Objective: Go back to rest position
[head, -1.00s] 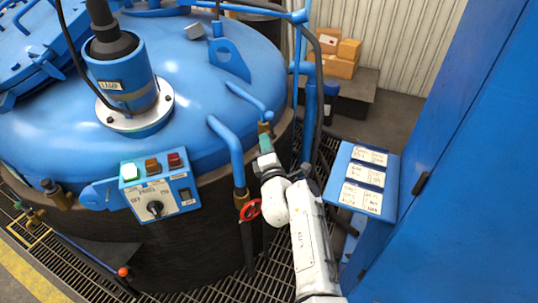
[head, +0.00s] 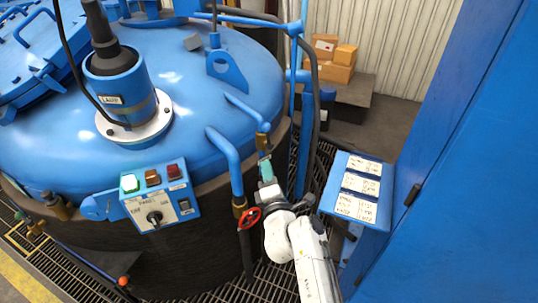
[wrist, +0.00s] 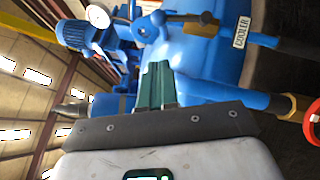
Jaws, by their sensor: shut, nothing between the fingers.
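My gripper (head: 264,166) shows in the head view beside the furnace, between the blue pipes and the label stand. Its green fingers are together with nothing between them. In the wrist view the closed green fingers (wrist: 157,86) point toward blue pipework. The white arm reaches up from the lower right of the head view. The rest position itself is not marked in any view.
The blue furnace (head: 205,95) fills the left. A red valve wheel (head: 247,218) sits close to my gripper. A control panel (head: 158,200) is on the furnace's front. A blue label stand (head: 327,203) and blue cabinet (head: 470,180) stand right. Boxes (head: 334,70) lie behind.

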